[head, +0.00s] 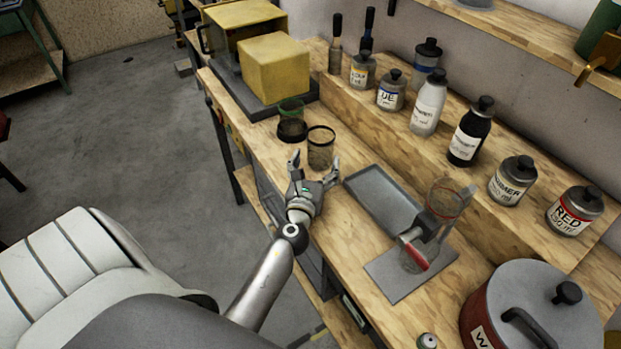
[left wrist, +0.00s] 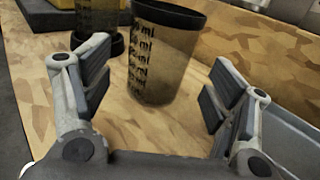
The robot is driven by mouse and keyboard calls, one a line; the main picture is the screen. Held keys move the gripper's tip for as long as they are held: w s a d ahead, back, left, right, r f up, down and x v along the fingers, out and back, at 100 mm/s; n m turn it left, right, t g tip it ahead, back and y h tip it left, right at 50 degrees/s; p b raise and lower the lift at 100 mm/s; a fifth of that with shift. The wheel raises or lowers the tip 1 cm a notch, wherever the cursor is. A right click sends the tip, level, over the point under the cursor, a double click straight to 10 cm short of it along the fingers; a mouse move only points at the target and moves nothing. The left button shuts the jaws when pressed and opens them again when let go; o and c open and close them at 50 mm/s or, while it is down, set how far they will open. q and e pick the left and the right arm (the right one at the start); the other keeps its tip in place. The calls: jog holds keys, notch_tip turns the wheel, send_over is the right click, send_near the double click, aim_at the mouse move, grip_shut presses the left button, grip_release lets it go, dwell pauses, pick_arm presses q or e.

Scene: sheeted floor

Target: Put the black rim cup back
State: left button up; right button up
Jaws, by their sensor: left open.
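The black rim cup (head: 320,152), clear with dark measuring marks, stands upright on the wooden bench. My left gripper (head: 315,163) is open just in front of it, low over the bench. In the left wrist view the cup (left wrist: 165,58) shows in the gap between the spread fingers (left wrist: 155,85), with visible space on both sides. A green-rimmed cup (head: 291,107) stands just behind it with a dark ring around its lower part. A red-rimmed cup (head: 446,200) is at the metal stand (head: 405,272) on the right. My right gripper is not in view.
A grey tray (head: 383,203) lies right of my left gripper. Yellow boxes (head: 275,68) stand at the back. Bottles and jars, including a black bottle (head: 470,132), line the raised shelf. A red pot (head: 530,310) is at the near right. The bench's left edge is close.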

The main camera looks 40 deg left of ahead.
pick_arm(q)
jog(key=v, duration=0.4)
jog(key=shift+s+d+f+b, duration=0.1)
jog(key=shift+s+b, duration=0.05)
jog(key=shift+b, duration=0.25)
jog(key=shift+v, duration=0.8)
